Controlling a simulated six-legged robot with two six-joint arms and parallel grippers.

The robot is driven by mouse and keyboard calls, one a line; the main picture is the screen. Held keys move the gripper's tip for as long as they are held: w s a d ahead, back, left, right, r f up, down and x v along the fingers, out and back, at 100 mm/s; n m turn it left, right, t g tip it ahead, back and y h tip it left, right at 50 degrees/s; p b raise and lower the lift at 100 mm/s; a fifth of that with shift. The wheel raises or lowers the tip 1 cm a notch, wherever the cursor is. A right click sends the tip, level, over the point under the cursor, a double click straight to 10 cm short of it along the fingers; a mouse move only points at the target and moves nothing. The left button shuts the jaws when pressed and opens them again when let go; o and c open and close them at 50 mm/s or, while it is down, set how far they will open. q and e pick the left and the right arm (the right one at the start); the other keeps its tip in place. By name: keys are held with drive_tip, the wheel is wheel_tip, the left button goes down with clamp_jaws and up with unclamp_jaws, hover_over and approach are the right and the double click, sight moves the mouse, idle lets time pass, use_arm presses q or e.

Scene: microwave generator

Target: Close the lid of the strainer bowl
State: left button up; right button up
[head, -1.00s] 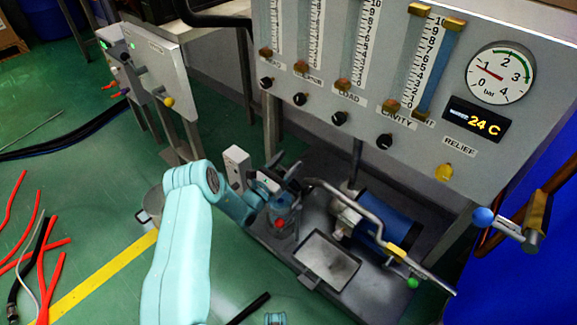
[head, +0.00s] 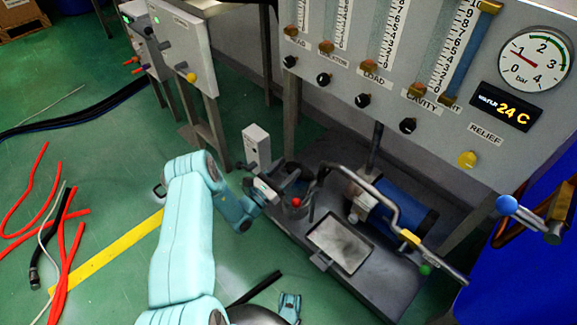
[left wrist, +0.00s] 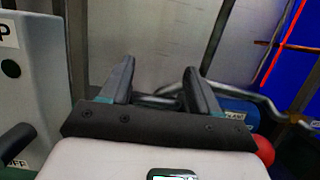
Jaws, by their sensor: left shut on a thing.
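The strainer bowl (head: 296,210) is a small dark grey cylinder with a red ball (head: 296,202) at its front, on the left part of the machine's base. My left gripper (head: 292,181) is at its top, with dark fingers apart around a thin dark part that I take to be the lid or its rim. In the left wrist view the fingers (left wrist: 160,82) stand apart with a grey-black edge between and beyond them, and the red ball (left wrist: 263,150) shows at right. The lid's angle is hidden by my gripper.
A grey box (head: 257,148) stands close left of the gripper. Right of the bowl are a shallow tray (head: 338,242), a blue cylinder (head: 405,215) and a bent pipe (head: 380,190). The gauge panel (head: 420,60) rises behind. Red hoses (head: 65,235) lie on the open floor at left.

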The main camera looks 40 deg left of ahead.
use_arm(q)
drive_tip(key=shift+s+f, duration=0.15)
drive_tip(key=shift+s, duration=0.05)
clamp_jaws()
drive_tip(key=shift+o, duration=0.5)
unclamp_jaws()
drive_tip(key=o, duration=1.3)
drive_tip(key=shift+w, duration=0.1)
drive_tip(key=shift+s, duration=0.25)
drive_tip(key=p+v, duration=0.3)
drive_tip(key=v, duration=1.3)
